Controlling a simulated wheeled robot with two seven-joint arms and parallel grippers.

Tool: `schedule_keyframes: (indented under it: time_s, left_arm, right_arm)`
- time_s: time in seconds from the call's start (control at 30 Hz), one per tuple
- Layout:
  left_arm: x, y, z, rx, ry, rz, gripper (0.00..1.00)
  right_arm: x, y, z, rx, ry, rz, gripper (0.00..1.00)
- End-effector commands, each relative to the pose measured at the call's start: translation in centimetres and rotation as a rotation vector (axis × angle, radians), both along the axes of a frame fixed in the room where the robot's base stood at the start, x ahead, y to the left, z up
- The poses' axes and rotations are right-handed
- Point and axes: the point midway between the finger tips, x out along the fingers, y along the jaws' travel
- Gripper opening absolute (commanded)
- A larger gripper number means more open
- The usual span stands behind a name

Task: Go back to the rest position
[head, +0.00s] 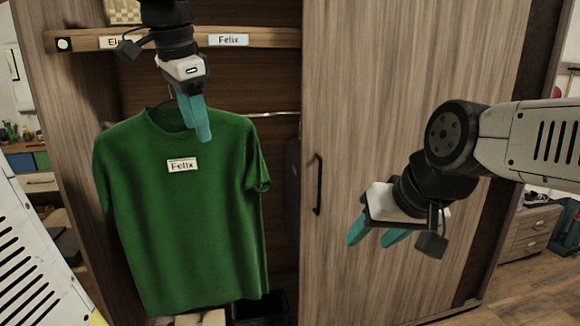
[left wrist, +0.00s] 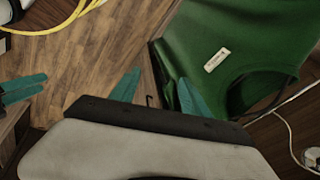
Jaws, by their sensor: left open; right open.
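My left gripper (head: 203,138) is in front of the collar of a green shirt (head: 180,220), its fingers pointing down. In the left wrist view its open fingers (left wrist: 160,90) are apart with no garment clearly between them; the right one overlaps the edge of the shirt (left wrist: 225,40). The shirt hangs upright in the open wardrobe and bears a white "Felix" tag (head: 182,165). Its hanger is mostly hidden. My right gripper (head: 370,240) is open and empty in front of the wardrobe door; its teal fingers also show in the left wrist view (left wrist: 22,90).
A wooden shelf (head: 275,38) with name labels, one reading "Felix" (head: 229,40), runs above the shirt. A metal rail (head: 272,115) shows to the shirt's right. The wooden door (head: 400,80) has a dark handle (head: 318,185). A dark bin (head: 262,308) stands low inside.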

Motion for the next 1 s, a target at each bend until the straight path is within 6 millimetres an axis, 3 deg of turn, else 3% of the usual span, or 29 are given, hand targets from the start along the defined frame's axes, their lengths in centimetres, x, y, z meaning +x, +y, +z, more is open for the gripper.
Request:
schedule_keyframes:
  time_s: [0.3, 0.5, 0.67, 1.0]
  left_arm:
    - [-8.6, -2.6, -10.3, -0.305, -0.103, 0.48, 0.55]
    - [-12.2, -3.9, -15.8, -0.463, -0.122, 0.7, 0.55]
    - [-13.0, -4.2, -17.3, -0.507, -0.125, 0.762, 0.55]
    - [-13.0, -4.2, -17.3, -0.508, -0.123, 0.765, 0.55]
  right_arm:
    - [0.0, 0.0, 0.0, 0.0, 0.0, 0.0, 0.5]
    - [0.0, 0.0, 0.0, 0.0, 0.0, 0.0, 0.5]
    - [0.0, 0.0, 0.0, 0.0, 0.0, 0.0, 0.5]
    - [0.0, 0.0, 0.0, 0.0, 0.0, 0.0, 0.5]
